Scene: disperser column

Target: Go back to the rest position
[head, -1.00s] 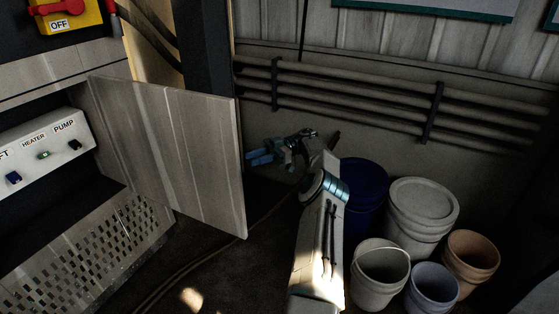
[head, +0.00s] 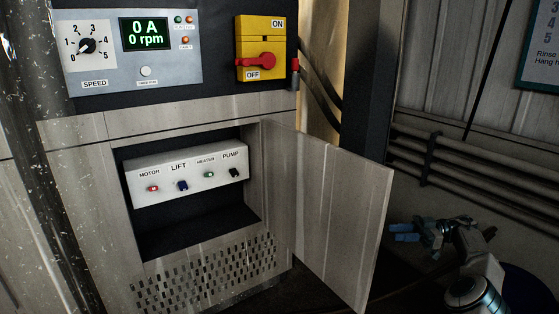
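My gripper (head: 404,232), with blue fingers, is at the lower right of the head view, held out to the left from my folded arm (head: 472,285). It is just right of the open cabinet door (head: 335,215) in the picture and looks apart from it. Nothing shows held in its fingers. The fingers are small and dark here, so I cannot tell how far they are apart. The lower part of my arm is cut off by the frame's bottom edge.
The cabinet's switch box (head: 187,175) shows MOTOR, LIFT, HEATER and PUMP controls. Above it are the speed panel (head: 130,52), reading 0 A and 0 rpm, and a yellow main switch (head: 260,48). Wall pipes (head: 470,165) run behind my arm; a dark blue bucket (head: 527,290) stands beside it.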

